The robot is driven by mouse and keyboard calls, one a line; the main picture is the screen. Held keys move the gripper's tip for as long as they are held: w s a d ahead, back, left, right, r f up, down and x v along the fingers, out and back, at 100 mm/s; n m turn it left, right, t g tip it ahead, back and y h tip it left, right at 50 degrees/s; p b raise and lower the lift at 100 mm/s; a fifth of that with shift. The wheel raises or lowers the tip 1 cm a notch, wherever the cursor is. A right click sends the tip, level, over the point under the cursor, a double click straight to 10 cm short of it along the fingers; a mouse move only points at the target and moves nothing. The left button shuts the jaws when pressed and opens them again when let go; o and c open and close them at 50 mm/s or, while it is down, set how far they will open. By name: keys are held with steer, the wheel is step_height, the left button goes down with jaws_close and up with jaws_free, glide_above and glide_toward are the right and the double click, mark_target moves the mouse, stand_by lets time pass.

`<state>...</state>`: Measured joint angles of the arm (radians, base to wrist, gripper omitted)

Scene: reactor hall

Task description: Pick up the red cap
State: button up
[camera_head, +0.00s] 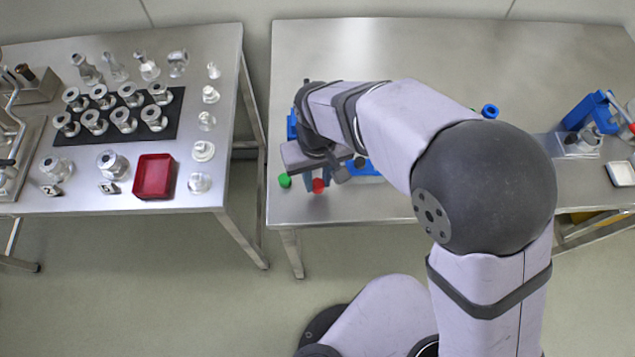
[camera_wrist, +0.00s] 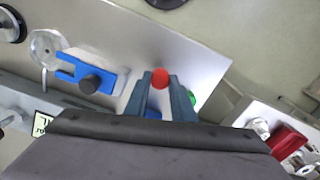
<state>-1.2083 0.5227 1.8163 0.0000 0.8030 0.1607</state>
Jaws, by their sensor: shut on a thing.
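The red cap (camera_wrist: 160,78) is between the two fingertips of my gripper (camera_wrist: 163,92) in the wrist view. In the head view the red cap (camera_head: 318,185) shows just below my gripper (camera_head: 318,174), near the front left of the right table. My gripper is shut on it. Whether the cap touches the table is hard to tell. A green cap (camera_head: 284,180) lies on the table to the left of the red one; in the wrist view it is partly hidden behind a finger.
A blue holder with a dark knob (camera_wrist: 89,83) lies on the table beside my gripper. The right table (camera_head: 440,50) is clear at the back. The left table (camera_head: 215,45) holds several metal parts and a red tray (camera_head: 153,177). A floor gap separates the tables.

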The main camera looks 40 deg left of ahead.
mark_target(320, 183)
step_height(320, 183, up, 7)
steer(key=shift+r+b, duration=0.2)
steer(key=shift+b, duration=0.5)
steer(key=shift+w+d+r+p, duration=0.1)
steer(key=shift+r+p, duration=0.4)
steer(key=shift+p, duration=0.2)
steer(key=w+a+p, duration=0.2)
steer(key=p, duration=0.1)
steer(key=w+a+r+m+p, duration=0.1)
steer(key=w+a+p, duration=0.1)
steer(key=a+p, duration=0.1)
steer(key=w+a+r+m+p, duration=0.1)
steer(key=a+p, duration=0.2)
steer(key=shift+w+r, duration=0.2)
steer(key=shift+w, duration=0.2)
steer(key=shift+a+r, duration=0.2)
steer(key=shift+m, duration=0.5)
steer(key=shift+d, duration=0.1)
